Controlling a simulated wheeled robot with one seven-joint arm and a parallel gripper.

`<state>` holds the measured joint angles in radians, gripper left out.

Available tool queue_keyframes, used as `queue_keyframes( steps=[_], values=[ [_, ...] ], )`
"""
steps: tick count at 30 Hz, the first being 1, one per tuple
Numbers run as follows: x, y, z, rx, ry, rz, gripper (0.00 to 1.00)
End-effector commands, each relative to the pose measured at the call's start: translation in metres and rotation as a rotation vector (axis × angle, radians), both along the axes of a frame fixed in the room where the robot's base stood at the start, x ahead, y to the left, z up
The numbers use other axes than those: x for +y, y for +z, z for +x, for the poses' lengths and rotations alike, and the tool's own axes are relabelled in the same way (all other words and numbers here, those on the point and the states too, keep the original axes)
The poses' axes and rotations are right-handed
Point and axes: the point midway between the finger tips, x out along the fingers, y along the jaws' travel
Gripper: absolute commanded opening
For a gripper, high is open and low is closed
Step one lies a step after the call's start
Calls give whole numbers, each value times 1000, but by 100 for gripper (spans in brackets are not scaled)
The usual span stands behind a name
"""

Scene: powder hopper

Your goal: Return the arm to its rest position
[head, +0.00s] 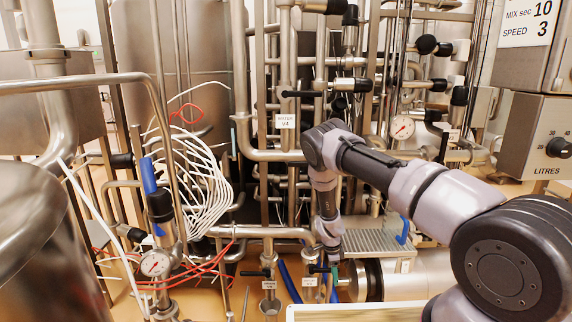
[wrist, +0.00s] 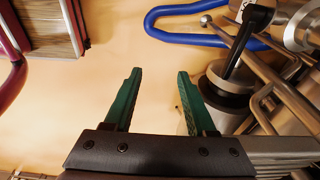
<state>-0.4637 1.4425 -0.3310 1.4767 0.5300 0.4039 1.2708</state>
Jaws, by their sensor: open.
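My gripper (wrist: 158,80) is in the wrist view, with its two green fingers apart and nothing between them. Below the fingers is bare tan floor. In the head view my arm reaches in from the right, bends at an elbow near the middle and hangs down. The gripper's end there is low among the pipes, partly hidden, with only a bit of green showing.
In the wrist view a blue hose (wrist: 190,36), a black-handled valve (wrist: 248,32) and metal pipes lie close on the right. The head view shows dense pipework, white coiled cable (head: 203,175), a pressure gauge (head: 155,264) and a control box (head: 540,137) marked LITRES.

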Motion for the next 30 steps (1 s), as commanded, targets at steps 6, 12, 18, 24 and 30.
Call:
queue_keyframes(
  steps=[6,12,18,24,30],
  values=[
    [3,20,8,-7,11,16,56],
    [7,49,18,-16,31,38,56],
    [12,95,31,-32,63,73,56],
    [16,167,44,-61,119,123,56],
    [15,281,50,-122,226,190,56]
  ],
)
